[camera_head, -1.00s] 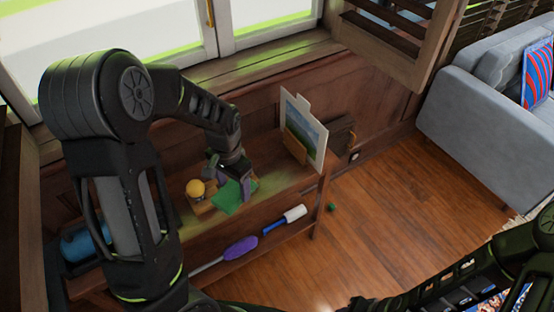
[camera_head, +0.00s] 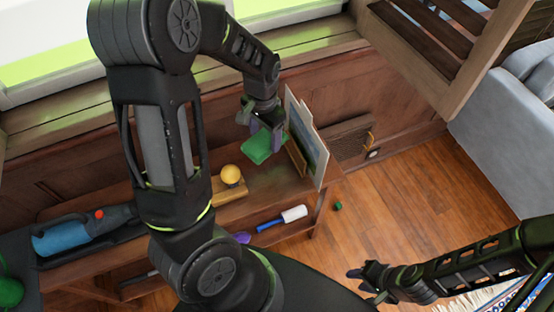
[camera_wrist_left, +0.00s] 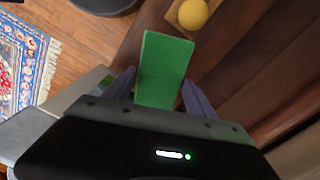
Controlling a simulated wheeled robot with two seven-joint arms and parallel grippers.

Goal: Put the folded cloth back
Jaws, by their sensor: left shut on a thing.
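The green folded cloth (camera_head: 264,148) is held by my left gripper (camera_head: 262,138) over the wooden shelf unit's top (camera_head: 275,185), just left of the picture boards. In the left wrist view the flat green cloth (camera_wrist_left: 163,70) sits between the two purple-grey fingers of the left gripper (camera_wrist_left: 160,92), which is shut on it. Whether the cloth touches the shelf top is unclear. My right gripper (camera_head: 368,280) is low at the right, over the floor and away from the shelf. Its fingers are too small and dark to read.
A yellow ball (camera_head: 231,174) on a wooden block (camera_head: 228,190) stands left of the cloth; the ball also shows in the wrist view (camera_wrist_left: 193,14). Picture boards (camera_head: 309,140) stand at the right end. A blue-and-white roller (camera_head: 283,219) lies on the lower shelf. A small green object (camera_head: 338,205) lies on the floor.

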